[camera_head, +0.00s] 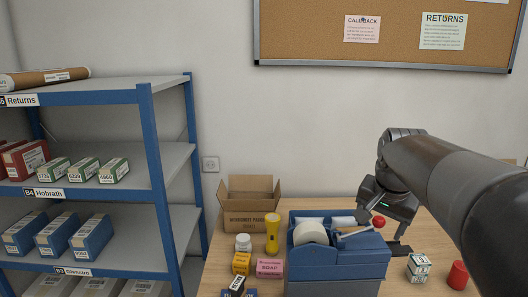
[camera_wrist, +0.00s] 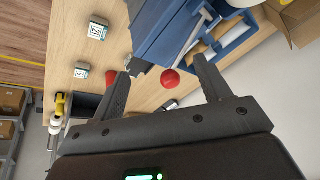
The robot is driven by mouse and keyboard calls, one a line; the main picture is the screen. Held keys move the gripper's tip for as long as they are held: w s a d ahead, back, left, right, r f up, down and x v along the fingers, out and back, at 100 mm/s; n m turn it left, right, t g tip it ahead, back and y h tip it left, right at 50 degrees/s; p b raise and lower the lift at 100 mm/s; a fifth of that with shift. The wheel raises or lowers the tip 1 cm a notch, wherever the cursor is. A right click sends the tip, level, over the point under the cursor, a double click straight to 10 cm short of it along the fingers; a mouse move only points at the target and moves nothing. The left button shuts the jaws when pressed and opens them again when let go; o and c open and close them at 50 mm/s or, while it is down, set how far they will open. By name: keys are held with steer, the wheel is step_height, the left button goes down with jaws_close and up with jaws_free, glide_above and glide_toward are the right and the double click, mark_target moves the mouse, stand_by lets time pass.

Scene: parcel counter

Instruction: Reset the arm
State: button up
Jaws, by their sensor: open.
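My arm reaches in from the right in the head view. My gripper (camera_head: 382,232) hangs over the table, just behind and right of the blue tape dispenser. In the wrist view my gripper (camera_wrist: 161,68) has its two dark fingers spread wide. A red ball (camera_wrist: 170,79) shows in the gap between the fingers, touching neither in the picture. The ball also shows in the head view (camera_head: 378,222), beside the fingers; its distance from them is unclear. The gripper holds nothing.
The blue dispenser (camera_head: 338,268) stands close to the gripper. An open cardboard box (camera_head: 248,204), a yellow flashlight (camera_head: 272,234) and a pink soap box (camera_head: 270,268) stand left. Small white boxes (camera_head: 418,266) and a red cylinder (camera_head: 457,275) stand right. A blue shelf (camera_head: 155,165) stands far left.

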steer(key=s+a+f+n, duration=0.4)
steer(key=s+a, duration=0.1)
steer(key=s, duration=0.4)
steer(key=s+a+f+n+t+y, duration=0.1)
steer(key=s+a+f+n, duration=0.2)
steer(key=s, duration=0.6)
steer(key=shift+s+a+f+n, duration=0.15)
steer(key=shift+a+f+n, duration=0.25)
steer(key=shift+a+f, duration=0.55)
steer(key=shift+a+r, duration=0.1)
